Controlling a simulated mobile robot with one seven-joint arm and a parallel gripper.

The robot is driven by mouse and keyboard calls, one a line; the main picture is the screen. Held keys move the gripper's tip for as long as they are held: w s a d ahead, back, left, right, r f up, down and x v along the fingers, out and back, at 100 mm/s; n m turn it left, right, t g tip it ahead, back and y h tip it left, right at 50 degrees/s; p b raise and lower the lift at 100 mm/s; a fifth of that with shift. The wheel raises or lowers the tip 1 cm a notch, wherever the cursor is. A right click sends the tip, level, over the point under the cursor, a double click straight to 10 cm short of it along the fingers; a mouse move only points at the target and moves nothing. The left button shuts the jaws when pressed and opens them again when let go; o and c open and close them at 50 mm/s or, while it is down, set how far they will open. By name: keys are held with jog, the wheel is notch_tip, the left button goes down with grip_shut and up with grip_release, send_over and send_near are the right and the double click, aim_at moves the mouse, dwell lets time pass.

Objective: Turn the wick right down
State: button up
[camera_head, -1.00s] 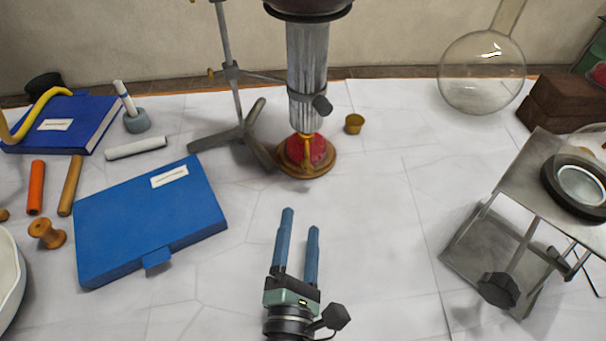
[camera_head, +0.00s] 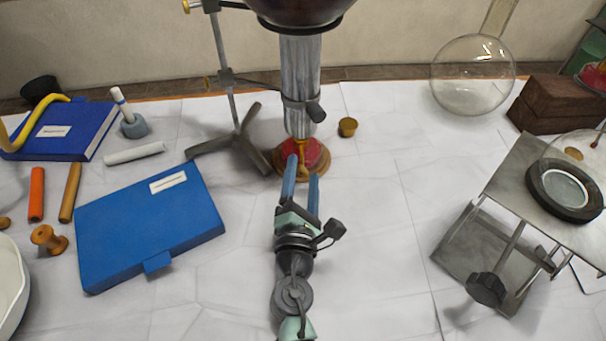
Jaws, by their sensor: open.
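A small lamp (camera_head: 319,154) with a red body and a round brown-gold base stands at the back centre, under a grey metal cylinder (camera_head: 299,75). A pale yellowish spot shows at its top, but I cannot tell whether it is wick or flame. No wick knob can be made out. My gripper (camera_head: 302,168) is open and empty, with two blue fingers pointing at the lamp. Its fingertips overlap the lamp's front in the picture and hide part of it. I cannot tell whether they touch it.
A grey tripod stand (camera_head: 237,139) is left of the lamp, with a clamp around the cylinder. A small brass cap (camera_head: 348,127) lies to its right. A blue folder (camera_head: 150,225) lies left, and a metal lab jack (camera_head: 520,180) stands right.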

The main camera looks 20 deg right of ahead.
jog(key=shift+c, duration=0.2)
grip_shut()
dwell(0.3)
jog(key=m+g, duration=0.1)
jog(key=m, duration=0.5)
jog(key=shift+m, duration=0.3)
jog(key=m, duration=0.6)
jog(key=shift+g+y, duration=0.3)
jog(key=m+y, duration=0.1)
jog(key=m, duration=0.5)
jog(key=m+y+p, duration=0.1)
jog(key=m, duration=0.4)
jog(key=shift+f, duration=0.1)
